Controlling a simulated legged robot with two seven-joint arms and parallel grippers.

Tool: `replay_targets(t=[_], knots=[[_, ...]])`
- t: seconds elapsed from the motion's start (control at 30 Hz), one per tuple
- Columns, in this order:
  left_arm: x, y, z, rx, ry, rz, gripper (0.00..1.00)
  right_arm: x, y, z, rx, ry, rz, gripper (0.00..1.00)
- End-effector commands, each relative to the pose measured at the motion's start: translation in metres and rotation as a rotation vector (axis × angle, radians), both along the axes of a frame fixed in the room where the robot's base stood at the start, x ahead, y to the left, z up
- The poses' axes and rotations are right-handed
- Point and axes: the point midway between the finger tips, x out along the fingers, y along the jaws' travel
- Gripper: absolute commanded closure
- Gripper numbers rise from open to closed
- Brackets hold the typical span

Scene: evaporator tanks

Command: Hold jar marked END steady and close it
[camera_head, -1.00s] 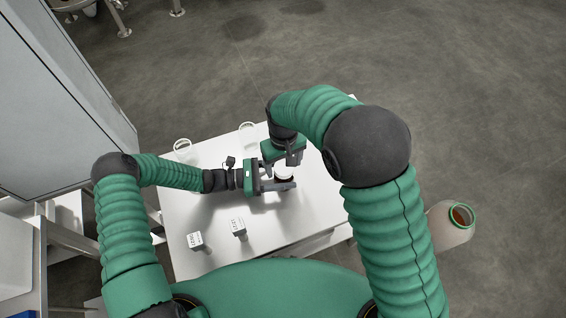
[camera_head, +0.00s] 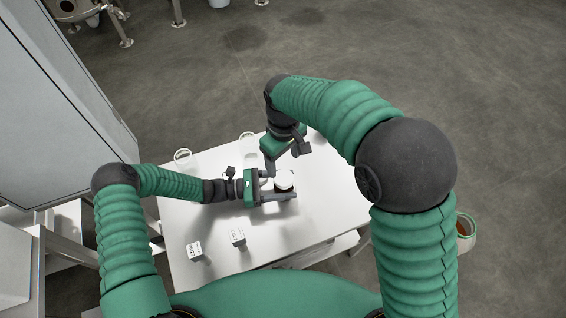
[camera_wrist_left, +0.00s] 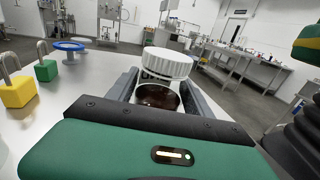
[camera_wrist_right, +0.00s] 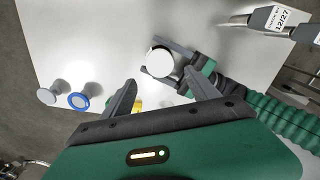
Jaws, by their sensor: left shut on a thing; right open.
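The jar (camera_wrist_left: 157,97) holds dark brown contents and stands between the fingers of my left gripper (camera_head: 281,187), which is shut on it. A white ribbed lid (camera_wrist_left: 168,62) sits on top of the jar and looks slightly tilted in the left wrist view; I cannot tell whether it is seated. The lid also shows from above in the right wrist view (camera_wrist_right: 159,60) and in the head view (camera_head: 284,179). My right gripper (camera_wrist_right: 162,80) is open, its fingers apart and near the lid, not closed on it. No END marking is readable.
The white table (camera_head: 220,220) has free room at its right. Two clear jars (camera_head: 183,158) (camera_head: 248,143) stand toward its far side. Two white labelled tags (camera_head: 194,250) (camera_head: 238,237) are near the front edge.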

Motion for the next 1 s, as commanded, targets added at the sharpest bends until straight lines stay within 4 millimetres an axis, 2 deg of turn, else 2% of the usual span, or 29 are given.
replay_targets(t=[0.27, 0.7, 0.83, 1.0], knots=[[0.000, 0.000, 0.000, -0.001, 0.000, -0.001, 1.00, 0.000, 0.000, -0.005, -0.001, 0.001, -0.003, 0.31], [0.000, 0.000, 0.000, -0.001, 0.000, 0.000, 1.00, 0.000, 0.000, -0.071, -0.001, 0.003, -0.005, 0.31], [0.000, 0.000, 0.000, 0.000, 0.000, 0.000, 1.00, 0.000, 0.000, -0.080, -0.001, 0.001, -0.005, 0.31], [0.000, 0.000, 0.000, 0.000, 0.000, 0.000, 1.00, 0.000, 0.000, -0.081, 0.000, 0.000, -0.005, 0.31]])
